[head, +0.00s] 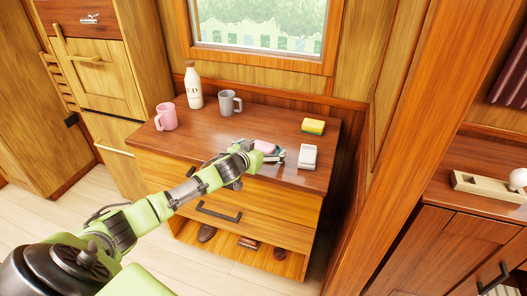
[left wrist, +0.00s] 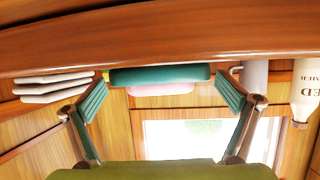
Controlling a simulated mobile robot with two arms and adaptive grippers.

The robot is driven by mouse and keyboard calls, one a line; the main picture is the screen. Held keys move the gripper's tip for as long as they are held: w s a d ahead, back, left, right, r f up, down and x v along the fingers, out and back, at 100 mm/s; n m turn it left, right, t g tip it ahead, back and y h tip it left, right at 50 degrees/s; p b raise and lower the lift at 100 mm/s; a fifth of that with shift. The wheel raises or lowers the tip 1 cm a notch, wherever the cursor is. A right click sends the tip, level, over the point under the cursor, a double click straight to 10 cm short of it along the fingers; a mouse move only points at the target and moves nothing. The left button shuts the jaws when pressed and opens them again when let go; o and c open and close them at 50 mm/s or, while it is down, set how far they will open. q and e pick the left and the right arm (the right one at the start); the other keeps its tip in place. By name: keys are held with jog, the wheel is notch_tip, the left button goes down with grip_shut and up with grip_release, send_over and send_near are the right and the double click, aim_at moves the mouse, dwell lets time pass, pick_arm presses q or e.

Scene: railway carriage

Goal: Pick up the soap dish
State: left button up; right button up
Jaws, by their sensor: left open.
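The soap dish (left wrist: 160,76) is teal and carries a pink bar of soap (left wrist: 160,89); the left wrist view shows them upside down. It stands near the front edge of the wooden dresser top. In the head view the pink soap (head: 265,147) shows beside my left gripper (head: 270,157), and the dish is mostly hidden by the gripper. My left gripper is open, at the front of the dish. In the left wrist view its fingers (left wrist: 162,92) appear on either side of the dish, with visible gaps. My right gripper is not in view.
On the dresser top (head: 185,133), a white folded item (head: 307,157) lies close to the right of my gripper. A yellow sponge (head: 313,127) is behind it. A grey mug (head: 229,103), a white bottle (head: 193,86) and a pink mug (head: 166,117) stand further left.

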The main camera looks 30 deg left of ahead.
pick_arm(q)
jog(key=shift+w, duration=0.1)
jog(key=c, duration=1.2)
